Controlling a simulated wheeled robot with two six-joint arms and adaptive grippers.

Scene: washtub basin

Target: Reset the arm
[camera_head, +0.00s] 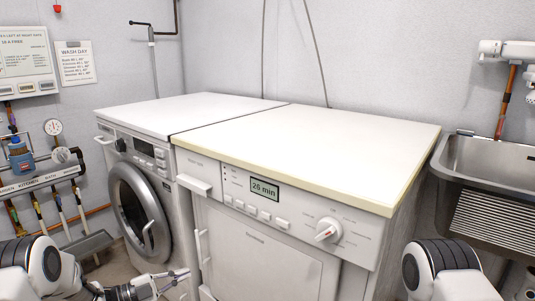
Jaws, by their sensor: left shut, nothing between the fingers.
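My left gripper (179,275) is low in the view, in front of the washing machine (125,160) and near the left edge of the dryer (262,245). Its fingers are shut with nothing held. My left arm (45,262) comes in from the bottom left corner. A part of my right arm (440,262) shows at the bottom right, but its gripper is not in view.
The pale worktop (310,145) over the dryer is bare. The dryer display reads 26 min beside a knob (328,230). The washer door (140,212) looks closed. A metal sink (490,160) stands at the right, pipes and gauge (52,127) at the left wall.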

